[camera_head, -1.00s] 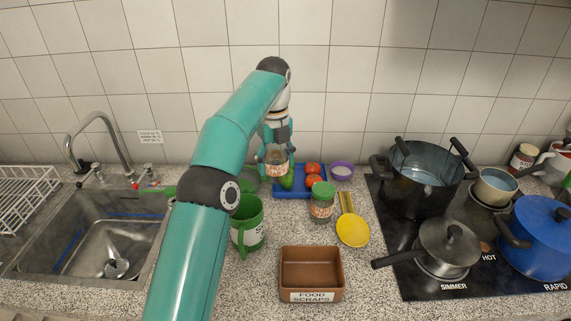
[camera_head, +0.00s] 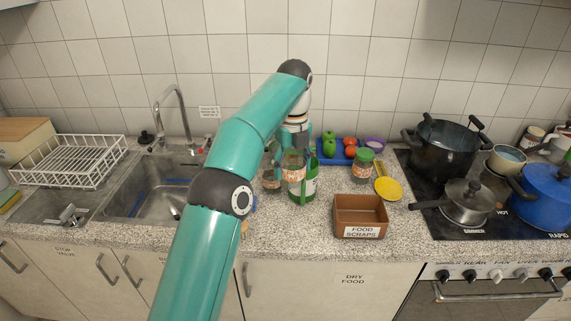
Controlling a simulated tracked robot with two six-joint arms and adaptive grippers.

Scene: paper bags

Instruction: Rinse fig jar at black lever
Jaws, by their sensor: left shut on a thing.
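My left gripper (camera_head: 297,146) is shut on a clear open jar (camera_head: 293,172) with an orange and white label, too small to read. The jar is upright in front of the green mug (camera_head: 307,190), partly covering it; I cannot tell its height above the counter. A black knob or lever (camera_head: 146,137) shows at the back left of the sink, beside the tall metal tap (camera_head: 160,104). My right gripper is out of view.
Another glass jar (camera_head: 270,180) stands left of the mug, partly hidden. A green-lidded jar (camera_head: 362,168), yellow spoon rest (camera_head: 388,188) and brown food scraps box (camera_head: 360,213) are to the right. The sink basin (camera_head: 150,203) is left, beyond my arm; a dish rack (camera_head: 75,160) stands further left.

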